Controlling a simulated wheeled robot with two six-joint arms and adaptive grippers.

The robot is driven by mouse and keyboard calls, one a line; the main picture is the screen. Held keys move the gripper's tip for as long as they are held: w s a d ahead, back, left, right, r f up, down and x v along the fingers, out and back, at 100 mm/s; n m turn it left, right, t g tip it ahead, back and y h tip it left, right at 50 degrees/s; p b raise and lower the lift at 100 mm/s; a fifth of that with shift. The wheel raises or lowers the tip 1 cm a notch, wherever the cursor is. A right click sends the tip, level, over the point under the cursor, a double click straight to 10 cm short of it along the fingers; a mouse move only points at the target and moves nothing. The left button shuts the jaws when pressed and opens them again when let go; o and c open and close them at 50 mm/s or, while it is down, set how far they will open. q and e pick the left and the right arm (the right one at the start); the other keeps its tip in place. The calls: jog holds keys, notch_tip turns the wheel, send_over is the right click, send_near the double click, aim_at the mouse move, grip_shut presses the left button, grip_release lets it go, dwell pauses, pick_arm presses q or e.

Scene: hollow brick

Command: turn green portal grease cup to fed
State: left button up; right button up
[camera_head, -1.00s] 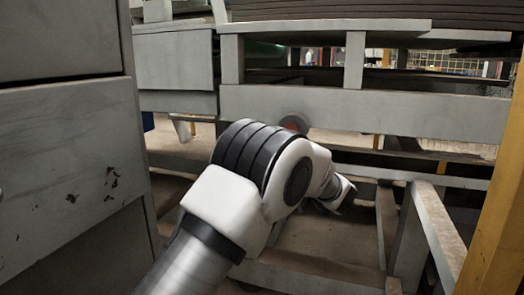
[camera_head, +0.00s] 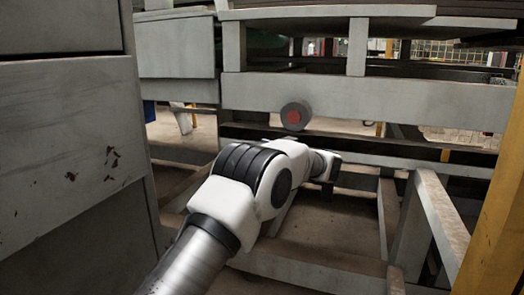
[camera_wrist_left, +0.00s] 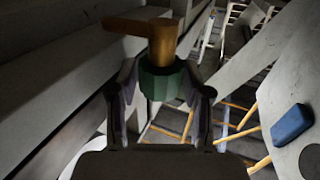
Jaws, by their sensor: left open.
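The green portal grease cup (camera_wrist_left: 158,84) shows in the left wrist view as a green faceted collar with an orange-brown stem and a lever (camera_wrist_left: 138,27) that points left. My left gripper (camera_wrist_left: 161,76) is open, with one finger on each side of the green collar. I cannot tell whether either finger touches it. In the head view my left gripper (camera_head: 328,172) is small and dark at the end of my arm, below the grey beam. The cup cannot be made out there. My right gripper is not in view.
A grey cabinet (camera_head: 70,160) stands close on the left. A yellow post (camera_head: 495,200) stands at the right. A blue object (camera_wrist_left: 291,124) shows in the wrist view.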

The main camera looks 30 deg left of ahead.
pick_arm(q)
jog(key=c, duration=0.9)
jog(key=shift+r+t+p, duration=0.2)
jog(key=shift+t+p, duration=0.1)
jog(key=shift+p, duration=0.05)
jog(key=m+t+h+p, duration=0.1)
jog(key=t+p, duration=0.1)
jog(key=m+t+p, duration=0.2)
jog(key=shift+a+r+m+t+h, duration=0.1)
jog(key=shift+r+m+t+h, duration=0.1)
jog(key=shift+m+t+h, duration=0.15)
jog(key=shift+f+m+t+h+p, duration=0.35)
jog(key=shift+m+t+h, duration=0.1)
jog(key=shift+t, duration=0.3)
jog(key=o, duration=0.9)
jog(key=shift+d, duration=0.2)
